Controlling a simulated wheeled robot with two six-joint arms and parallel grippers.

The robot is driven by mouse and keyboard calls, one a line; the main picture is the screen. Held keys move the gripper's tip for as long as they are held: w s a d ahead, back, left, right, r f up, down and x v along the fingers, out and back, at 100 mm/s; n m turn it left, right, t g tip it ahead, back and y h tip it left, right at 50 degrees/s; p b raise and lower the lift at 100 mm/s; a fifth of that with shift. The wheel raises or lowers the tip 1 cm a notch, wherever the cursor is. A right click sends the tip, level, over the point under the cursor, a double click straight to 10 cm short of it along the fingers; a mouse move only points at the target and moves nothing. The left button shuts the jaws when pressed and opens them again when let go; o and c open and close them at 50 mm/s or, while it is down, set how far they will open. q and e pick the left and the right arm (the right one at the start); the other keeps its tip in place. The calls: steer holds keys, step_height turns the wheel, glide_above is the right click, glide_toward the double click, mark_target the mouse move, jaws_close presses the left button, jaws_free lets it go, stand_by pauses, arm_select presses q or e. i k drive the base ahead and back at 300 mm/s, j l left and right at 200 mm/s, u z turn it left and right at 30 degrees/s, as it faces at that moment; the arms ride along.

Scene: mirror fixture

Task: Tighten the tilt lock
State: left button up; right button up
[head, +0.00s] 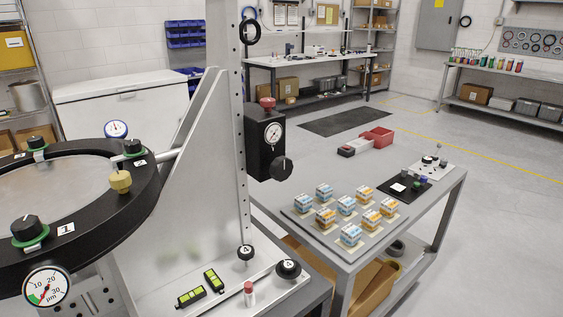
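The mirror fixture's black ring (95,247) holds a round mirror (62,184) at the left. On the ring are black knobs with green collars (29,231), a second one near label 2 (133,147), and a brass-coloured knob (120,181). A dial gauge (46,287) marked µm sits at the ring's front. A black box (262,142) on the upright carries a red knob (267,103), a dial and a black knob (281,168). No readable label tells which knob is the tilt lock. Neither gripper is in view.
A grey cart (437,190) with several small boxes stands to the right. Open floor (500,230) lies beyond it.

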mark_target(266, 103)
steer(key=j+u, duration=0.35)
steer(key=j, duration=0.15)
steer(key=j+u, duration=0.35)
steer(key=j, duration=0.2)
steer(key=l+z, duration=0.15)
steer(key=z, duration=0.2)
steer(key=l+z, duration=0.15)
steer(key=z, duration=0.15)
steer(key=l+z, duration=0.15)
steer(key=z, duration=0.2)
